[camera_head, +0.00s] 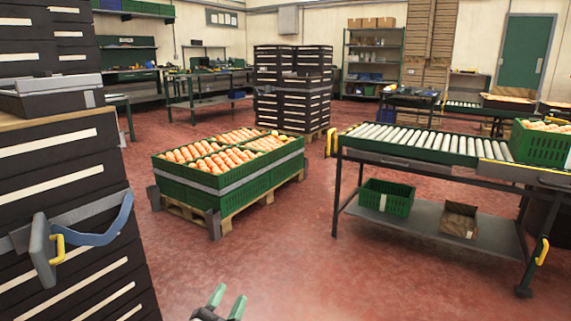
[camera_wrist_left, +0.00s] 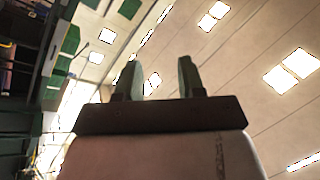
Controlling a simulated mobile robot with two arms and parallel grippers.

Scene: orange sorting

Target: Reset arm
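My left gripper (camera_head: 227,302) shows at the bottom edge of the head view, low over the red floor, with two green-tipped fingers apart and nothing between them. In the left wrist view its two fingers (camera_wrist_left: 160,80) stand apart and empty, with the ceiling and its lights behind them. The rest of the left arm is outside the head view. My right gripper is not in the head view.
A roller conveyor (camera_head: 430,141) with a crate (camera_head: 541,148) is at right. Stacked dark crates (camera_head: 65,200) rise close at left. Red floor between is clear.

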